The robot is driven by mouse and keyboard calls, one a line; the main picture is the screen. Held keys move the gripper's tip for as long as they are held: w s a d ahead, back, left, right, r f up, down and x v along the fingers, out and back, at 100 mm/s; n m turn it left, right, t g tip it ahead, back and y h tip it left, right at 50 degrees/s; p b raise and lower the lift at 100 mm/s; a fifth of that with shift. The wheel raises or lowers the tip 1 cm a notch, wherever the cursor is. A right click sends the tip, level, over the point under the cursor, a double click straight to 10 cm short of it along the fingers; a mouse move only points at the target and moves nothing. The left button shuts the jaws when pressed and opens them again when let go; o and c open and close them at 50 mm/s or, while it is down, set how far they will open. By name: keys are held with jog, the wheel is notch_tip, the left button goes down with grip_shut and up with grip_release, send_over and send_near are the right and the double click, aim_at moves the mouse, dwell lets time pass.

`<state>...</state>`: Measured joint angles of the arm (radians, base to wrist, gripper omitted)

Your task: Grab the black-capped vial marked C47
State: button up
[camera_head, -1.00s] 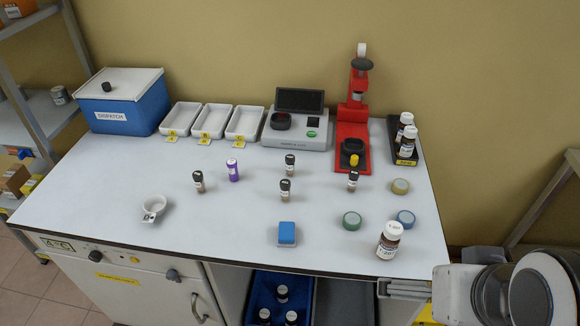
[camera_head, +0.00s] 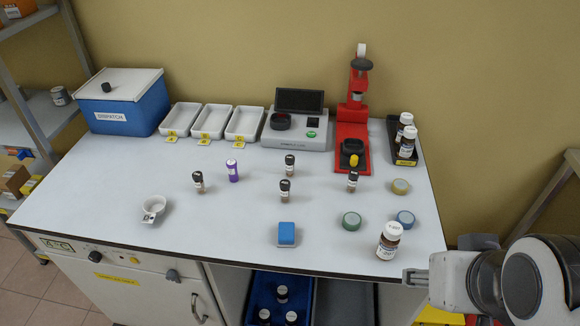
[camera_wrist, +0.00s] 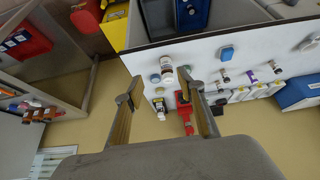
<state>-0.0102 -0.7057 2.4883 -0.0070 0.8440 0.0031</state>
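Several small black-capped vials stand upright on the white bench: one at the left (camera_head: 198,182), one at the back middle (camera_head: 290,165), one in front of it (camera_head: 285,190) and one to the right (camera_head: 353,180). Their markings are too small to read, so I cannot tell which is C47. My gripper (camera_head: 408,278) is at the bench's front right corner, well away from these vials. In the wrist view its two fingers (camera_wrist: 160,90) are spread apart with nothing held between them.
A white-capped brown bottle (camera_head: 388,240) stands near my gripper, with green (camera_head: 352,221) and blue (camera_head: 405,217) discs close by.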

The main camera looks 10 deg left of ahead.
jog(key=w+a+n+t, duration=0.1)
jog(key=w+a+t, duration=0.15)
jog(key=w, duration=1.25)
jog(key=n+t+y, duration=0.4)
jog(key=y, duration=0.2)
send_near(292, 161)
jog(key=w, duration=0.3)
jog(key=shift+a+f+g, duration=0.1)
jog(key=shift+f+g, duration=0.15)
jog(key=shift+f, duration=0.05)
jog(key=shift+w+a+f, duration=0.1)
jog(key=shift+a+f, duration=0.4)
jog(key=shift+a, duration=0.05)
jog(key=shift+x, duration=1.3)
jog(key=shift+w+a, duration=0.1)
jog(key=shift+r+x, duration=0.15)
jog(key=shift+x, duration=1.05)
jog(key=shift+r+x, duration=0.1)
jog(key=shift+x, duration=1.15)
